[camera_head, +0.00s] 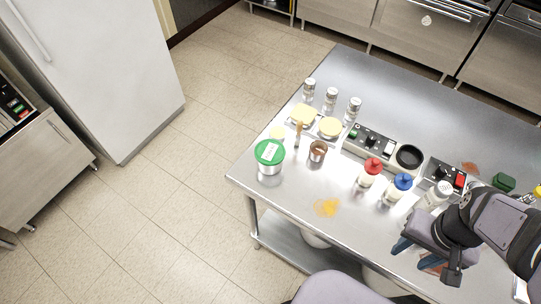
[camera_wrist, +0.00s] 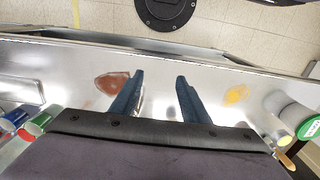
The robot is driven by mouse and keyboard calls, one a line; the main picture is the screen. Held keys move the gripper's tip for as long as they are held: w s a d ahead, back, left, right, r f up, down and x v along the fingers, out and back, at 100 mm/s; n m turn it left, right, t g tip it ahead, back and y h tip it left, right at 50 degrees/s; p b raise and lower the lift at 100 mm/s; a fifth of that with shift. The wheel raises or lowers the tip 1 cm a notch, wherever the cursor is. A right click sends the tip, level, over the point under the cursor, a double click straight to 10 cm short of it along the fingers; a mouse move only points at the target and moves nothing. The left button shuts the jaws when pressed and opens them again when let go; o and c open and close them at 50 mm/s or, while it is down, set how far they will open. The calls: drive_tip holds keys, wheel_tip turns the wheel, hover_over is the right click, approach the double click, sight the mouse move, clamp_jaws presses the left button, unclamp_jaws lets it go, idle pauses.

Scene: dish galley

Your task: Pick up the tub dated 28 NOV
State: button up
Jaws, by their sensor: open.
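A tub with a green lid and a white label (camera_head: 269,157) stands upright near the left corner of the steel table. The label is too small to read, so I cannot tell its date. A green-lidded tub also shows at the right edge of the wrist view (camera_wrist: 297,116). My gripper (camera_head: 418,256) is at the table's near right side, well to the right of the tub. In the wrist view my gripper (camera_wrist: 160,79) has its two blue fingers apart, with only bare steel between them.
Red-capped (camera_head: 369,172) and blue-capped (camera_head: 396,189) jars, a brown cup (camera_head: 318,150), shakers and a control panel (camera_head: 369,140) stand on the table (camera_head: 285,200). An orange spill (camera_head: 327,207) lies between tub and gripper. The near left surface is otherwise mostly clear.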

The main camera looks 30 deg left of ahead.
drive_tip(key=shift+o, duration=0.6)
drive_tip(key=o, duration=1)
